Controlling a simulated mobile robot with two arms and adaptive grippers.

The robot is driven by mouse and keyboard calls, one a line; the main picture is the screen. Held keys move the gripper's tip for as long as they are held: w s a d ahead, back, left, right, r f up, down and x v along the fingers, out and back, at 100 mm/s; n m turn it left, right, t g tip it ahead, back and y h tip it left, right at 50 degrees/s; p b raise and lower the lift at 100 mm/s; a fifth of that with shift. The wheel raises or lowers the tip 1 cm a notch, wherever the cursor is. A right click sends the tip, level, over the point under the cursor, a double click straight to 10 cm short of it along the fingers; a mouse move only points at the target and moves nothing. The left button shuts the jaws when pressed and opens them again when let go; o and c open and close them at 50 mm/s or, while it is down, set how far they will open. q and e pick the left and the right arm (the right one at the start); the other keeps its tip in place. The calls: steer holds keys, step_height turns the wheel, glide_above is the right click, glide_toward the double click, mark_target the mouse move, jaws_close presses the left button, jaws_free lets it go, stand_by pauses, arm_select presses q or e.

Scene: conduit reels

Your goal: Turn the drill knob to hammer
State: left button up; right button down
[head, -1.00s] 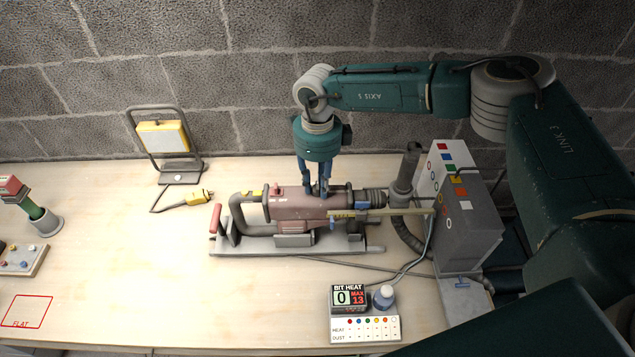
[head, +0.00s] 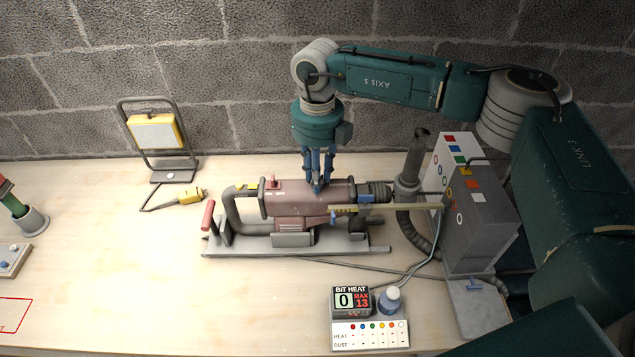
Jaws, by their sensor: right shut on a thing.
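The reddish-brown drill (head: 341,193) lies on its side along a grey stand (head: 225,247), with its grey chuck (head: 378,190) to the right and looped rear handle (head: 234,207) to the left. A small red part (head: 274,183) sticks up from its rear top. My right gripper (head: 317,188) points straight down at the top middle of the drill. Its blue fingers are close together, shut on a small knob there, which they mostly hide. I cannot read the knob's setting. My left gripper is out of view.
A grey cabinet (head: 478,234) with coloured squares and a dark upright pipe (head: 416,158) stand right of the drill. A work lamp (head: 155,132) stands at the back left.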

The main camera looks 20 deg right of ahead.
steer(key=m+b, duration=0.3)
steer(key=m, duration=0.1)
steer(key=shift+w+f+m, duration=0.1)
steer(key=shift+f+m, duration=0.05)
steer(key=shift+m, duration=0.15)
steer(key=shift+r+m+b, duration=0.2)
steer(key=shift+m+b, duration=1.3)
steer(key=shift+m, duration=0.7)
steer(key=c, duration=1.5)
jaws_free()
steer(key=shift+o, duration=0.2)
step_height(320, 180, up, 12)
steer(key=shift+f, duration=0.1)
